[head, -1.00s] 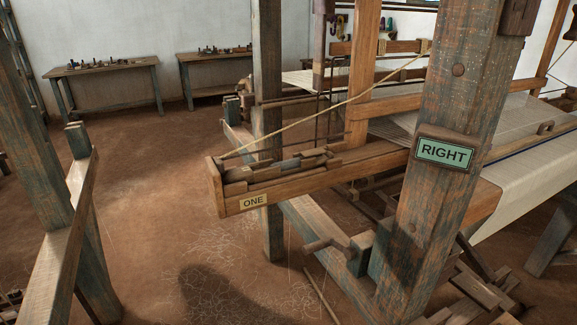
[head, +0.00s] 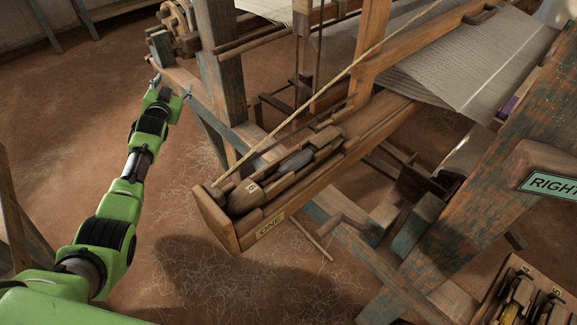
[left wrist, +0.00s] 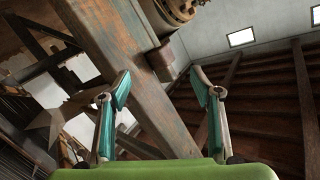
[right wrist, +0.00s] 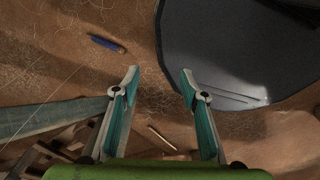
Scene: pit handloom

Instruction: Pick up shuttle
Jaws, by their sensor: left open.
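A wooden shuttle with a dark grey middle (head: 297,160) seems to lie in the long open wooden box labelled ONE (head: 287,213) in the head view, among similar wooden parts. Its exact outline is hard to tell. My left gripper (head: 171,87) is open and empty, to the left of the box and clear of it. In the left wrist view the fingers (left wrist: 160,80) are spread, with a weathered beam behind them. My right gripper (right wrist: 160,77) shows only in the right wrist view, open and empty above the earthen floor.
A weathered post with the RIGHT sign (head: 552,183) stands right of the box. A slanting cord (head: 330,88) runs up from the box end. A wooden tray (head: 487,307) with shuttle-like pieces is at lower right. A blue cylinder (right wrist: 107,44) lies on the floor.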

